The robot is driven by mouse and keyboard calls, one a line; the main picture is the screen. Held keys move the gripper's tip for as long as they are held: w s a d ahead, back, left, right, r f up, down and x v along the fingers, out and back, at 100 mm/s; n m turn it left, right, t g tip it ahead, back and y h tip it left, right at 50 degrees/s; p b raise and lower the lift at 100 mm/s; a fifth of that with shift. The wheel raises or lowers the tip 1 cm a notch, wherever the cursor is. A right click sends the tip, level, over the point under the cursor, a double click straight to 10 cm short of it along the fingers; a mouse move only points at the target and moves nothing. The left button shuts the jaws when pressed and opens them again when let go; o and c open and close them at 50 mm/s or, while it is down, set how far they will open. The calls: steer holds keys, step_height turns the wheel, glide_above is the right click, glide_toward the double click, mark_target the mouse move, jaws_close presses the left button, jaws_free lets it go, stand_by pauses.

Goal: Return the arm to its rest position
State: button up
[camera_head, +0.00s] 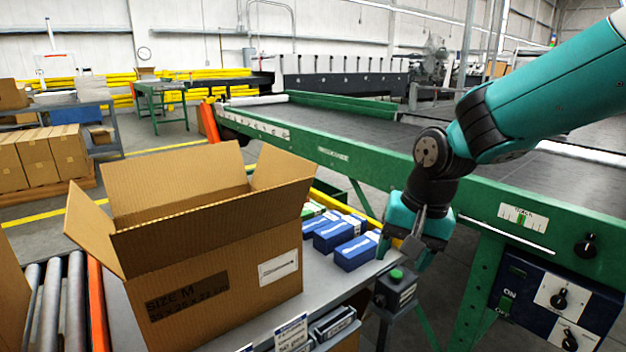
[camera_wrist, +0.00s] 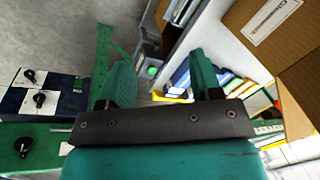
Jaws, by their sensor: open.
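My arm reaches in from the upper right in the head view, and my gripper (camera_head: 414,246) hangs at its end, just right of the small blue boxes. In the wrist view my gripper (camera_wrist: 159,82) is open, with its two fingers well apart. Nothing shows between the fingers. Below them the wrist view shows the table edge, the grey post and floor. The gripper appears apart from the blue boxes (camera_head: 355,251).
An open cardboard box (camera_head: 215,295) marked SIZE M stands on the grey table. A grey post with a green button (camera_head: 396,275) stands close below my gripper. The green conveyor frame (camera_head: 510,232) and its control panel (camera_head: 556,305) are to the right.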

steer(key=s+a+r+n+g+y, duration=0.15)
steer(key=s+n, duration=0.35)
steer(key=s, duration=0.6)
steer(key=s+d+r+n+y, duration=0.1)
steer(key=s+r+n, duration=0.35)
steer(key=s, duration=0.75)
step_height(320, 180, up, 17)
steer(key=w+p, duration=0.1)
steer(key=p, duration=1.8)
steer(key=shift+w+a+r+n, duration=0.15)
steer(key=shift+a+n, duration=0.1)
steer(key=shift+n, duration=0.1)
